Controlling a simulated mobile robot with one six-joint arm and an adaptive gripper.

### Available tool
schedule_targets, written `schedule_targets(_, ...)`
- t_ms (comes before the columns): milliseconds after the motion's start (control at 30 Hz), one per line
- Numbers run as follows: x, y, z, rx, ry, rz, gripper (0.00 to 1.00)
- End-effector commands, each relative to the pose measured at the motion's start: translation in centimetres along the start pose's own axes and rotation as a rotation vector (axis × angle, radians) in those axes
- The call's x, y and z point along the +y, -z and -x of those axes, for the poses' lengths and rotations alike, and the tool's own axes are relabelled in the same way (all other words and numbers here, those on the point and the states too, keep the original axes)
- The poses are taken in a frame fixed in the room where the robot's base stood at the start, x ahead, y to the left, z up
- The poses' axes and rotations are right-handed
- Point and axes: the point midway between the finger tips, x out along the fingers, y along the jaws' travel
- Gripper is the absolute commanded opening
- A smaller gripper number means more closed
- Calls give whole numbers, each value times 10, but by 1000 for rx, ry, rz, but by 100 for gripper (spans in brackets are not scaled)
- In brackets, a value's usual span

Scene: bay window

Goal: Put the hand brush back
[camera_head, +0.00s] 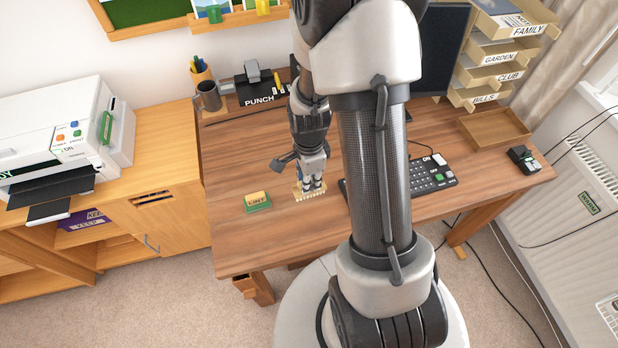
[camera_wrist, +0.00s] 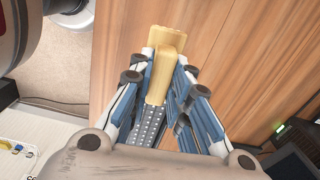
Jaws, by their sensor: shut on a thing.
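The hand brush (camera_head: 309,195) is a small pale wooden brush with a cream bristle edge, low over or on the front left part of the wooden desk (camera_head: 270,160). My gripper (camera_head: 312,182) points down and is shut on it. In the wrist view, my gripper (camera_wrist: 160,85) has its blue and white fingers on both sides of the brush's pale yellow wood (camera_wrist: 166,42), which sticks out past the fingertips. I cannot tell whether the bristles touch the desk. The fingers hide part of the brush.
A green and yellow labelled block (camera_head: 258,201) lies just left of the brush. A PUNCH stand (camera_head: 262,92) and pen cup (camera_head: 209,97) are at the back left. A keyboard (camera_head: 432,175) lies right, behind my arm. Letter trays (camera_head: 490,75) stand back right. The front desk is clear.

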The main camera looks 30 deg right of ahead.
Motion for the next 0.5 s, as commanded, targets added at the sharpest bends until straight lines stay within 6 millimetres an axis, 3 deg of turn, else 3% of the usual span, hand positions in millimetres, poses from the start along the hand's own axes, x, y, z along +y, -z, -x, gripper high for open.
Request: schedule_targets(500,0,0,-39,0,-1,0,0)
